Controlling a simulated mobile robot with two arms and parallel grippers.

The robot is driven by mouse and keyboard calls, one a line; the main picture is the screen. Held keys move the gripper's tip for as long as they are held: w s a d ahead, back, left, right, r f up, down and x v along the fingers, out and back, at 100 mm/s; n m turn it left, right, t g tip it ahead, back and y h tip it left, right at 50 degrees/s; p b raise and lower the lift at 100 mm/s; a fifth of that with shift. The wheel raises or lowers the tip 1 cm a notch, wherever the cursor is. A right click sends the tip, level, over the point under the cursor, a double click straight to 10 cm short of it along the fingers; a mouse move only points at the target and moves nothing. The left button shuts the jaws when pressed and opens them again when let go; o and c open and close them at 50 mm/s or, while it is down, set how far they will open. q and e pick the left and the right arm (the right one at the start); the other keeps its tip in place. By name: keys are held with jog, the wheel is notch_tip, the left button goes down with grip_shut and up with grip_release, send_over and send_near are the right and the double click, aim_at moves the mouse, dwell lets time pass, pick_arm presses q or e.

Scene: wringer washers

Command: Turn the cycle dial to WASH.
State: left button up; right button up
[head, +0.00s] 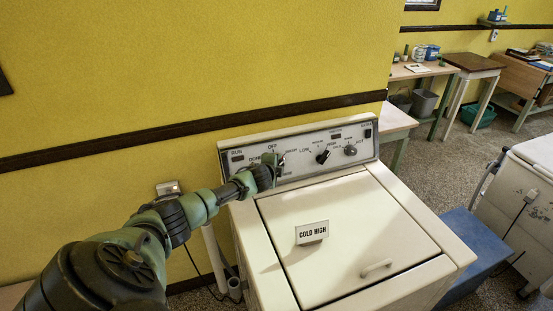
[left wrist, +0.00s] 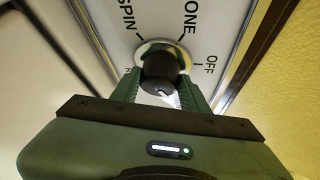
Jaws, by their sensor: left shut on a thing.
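The cream washer (head: 262,235) stands against the yellow wall, with a grey control panel (head: 308,148) along its back. My left gripper (head: 270,172) is at the panel's left part, shut on the cycle dial, which it mostly hides in the head view. In the left wrist view the black cycle dial (left wrist: 160,68) sits between the two green fingers, on a round metal base. SPIN, ONE and OFF show around it there; other marks are hidden by the gripper. A white mark shows on the dial's lower side; I cannot tell which word it points to. My right gripper is out of view.
Two more black knobs, a nearer one (head: 323,156) and a farther one (head: 350,150), are on the panel to the right. A blue box (head: 465,245) is right of the washer.

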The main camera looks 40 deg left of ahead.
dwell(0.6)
pick_arm(q)
jog(key=o, duration=1.4)
jog(key=shift+s+d, duration=0.1)
jog(key=shift+b+v, duration=0.3)
jog(key=shift+v, duration=3.5)
